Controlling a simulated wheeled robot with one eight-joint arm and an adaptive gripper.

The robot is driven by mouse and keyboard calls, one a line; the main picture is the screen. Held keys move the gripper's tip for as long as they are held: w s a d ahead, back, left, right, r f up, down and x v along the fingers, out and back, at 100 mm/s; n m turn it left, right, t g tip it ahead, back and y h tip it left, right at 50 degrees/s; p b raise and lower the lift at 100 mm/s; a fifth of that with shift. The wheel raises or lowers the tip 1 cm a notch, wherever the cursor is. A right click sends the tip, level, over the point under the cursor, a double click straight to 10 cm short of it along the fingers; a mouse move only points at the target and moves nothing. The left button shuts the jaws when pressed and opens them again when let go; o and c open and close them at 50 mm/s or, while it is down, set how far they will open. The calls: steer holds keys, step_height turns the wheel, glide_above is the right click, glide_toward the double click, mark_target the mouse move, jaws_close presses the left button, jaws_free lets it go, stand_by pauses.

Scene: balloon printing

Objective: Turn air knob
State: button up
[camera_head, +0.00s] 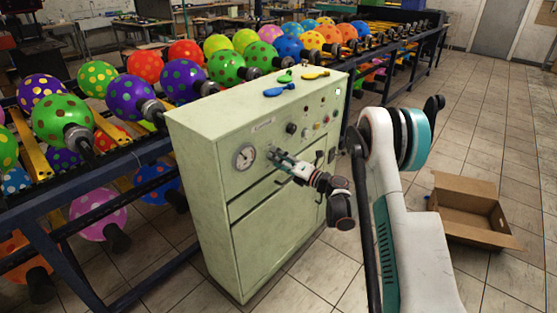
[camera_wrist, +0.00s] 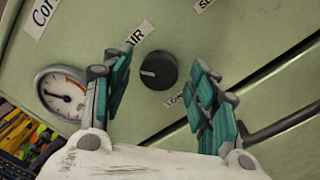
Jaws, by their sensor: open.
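The air knob (camera_wrist: 158,71) is a round black dial on the front of the pale green control cabinet (camera_head: 255,200). A partly covered label (camera_wrist: 138,34) reading "AIR" is beside it in the wrist view. My gripper (camera_wrist: 157,88) is open, with one teal-padded finger on each side of the knob in the picture. The fingers look apart from the knob; how far they are from the panel is hard to tell.
A round pressure gauge (camera_wrist: 62,95) is left of the knob. A dark handle bar (camera_wrist: 285,124) is at the right. Flat balloons (camera_head: 280,90) lie on the cabinet top. A rack of inflated dotted balloons (camera_head: 130,98) stands behind. An open cardboard box (camera_head: 470,190) is on the floor at right.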

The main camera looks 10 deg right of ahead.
steer(key=v, duration=1.1)
steer(key=shift+s+d, duration=0.2)
steer(key=shift+s, duration=0.15)
